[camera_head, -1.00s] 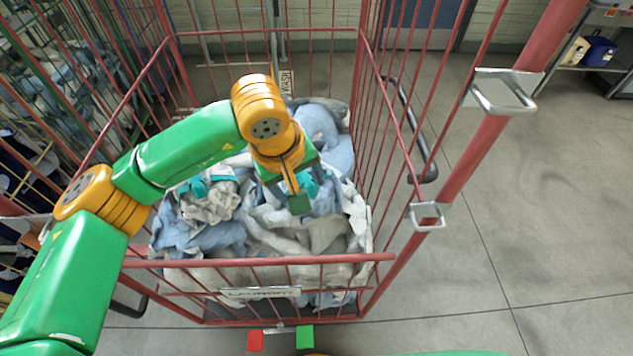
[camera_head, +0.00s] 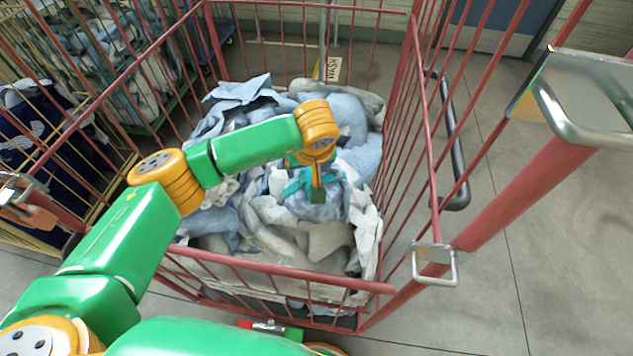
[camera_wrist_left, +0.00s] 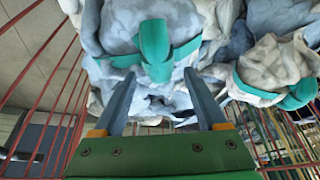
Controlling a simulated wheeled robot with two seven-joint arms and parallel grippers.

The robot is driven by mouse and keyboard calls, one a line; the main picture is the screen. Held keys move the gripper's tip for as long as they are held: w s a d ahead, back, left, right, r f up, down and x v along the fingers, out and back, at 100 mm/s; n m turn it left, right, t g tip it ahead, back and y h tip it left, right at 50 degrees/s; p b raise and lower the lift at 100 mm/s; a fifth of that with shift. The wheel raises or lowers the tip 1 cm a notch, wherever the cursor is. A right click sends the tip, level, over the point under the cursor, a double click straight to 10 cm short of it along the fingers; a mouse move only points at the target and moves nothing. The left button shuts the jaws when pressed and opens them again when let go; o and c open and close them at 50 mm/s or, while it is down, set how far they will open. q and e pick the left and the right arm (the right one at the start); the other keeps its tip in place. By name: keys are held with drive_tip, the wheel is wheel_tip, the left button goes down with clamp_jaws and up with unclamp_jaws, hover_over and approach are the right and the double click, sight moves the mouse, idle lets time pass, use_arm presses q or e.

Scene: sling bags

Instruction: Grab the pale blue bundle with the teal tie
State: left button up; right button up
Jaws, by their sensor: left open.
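The pale blue bundle (camera_head: 333,207) with its teal tie lies on the laundry in the red cage cart. My left gripper (camera_head: 318,198) is over it and hides part of it in the head view. In the left wrist view the bundle (camera_wrist_left: 110,35) fills the top middle, with the teal knot (camera_wrist_left: 154,45) just beyond the fingertips. My left gripper (camera_wrist_left: 160,76) is open, its two fingers apart and pointing at the bundle, with nothing clearly held. I cannot tell whether the fingertips touch the cloth. My right gripper is not in view.
A greyish-white bundle (camera_wrist_left: 275,65) with a teal tie lies beside it. Loose blue and grey cloths surround both. The red cart's front rail (camera_head: 280,278) and barred sides enclose the laundry. Another laundry cage (camera_head: 125,70) stands at the left. Open floor (camera_head: 490,250) lies to the right.

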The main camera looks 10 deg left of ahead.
use_arm(q)
drive_tip(key=shift+s, duration=0.1)
clamp_jaws()
idle(1.3)
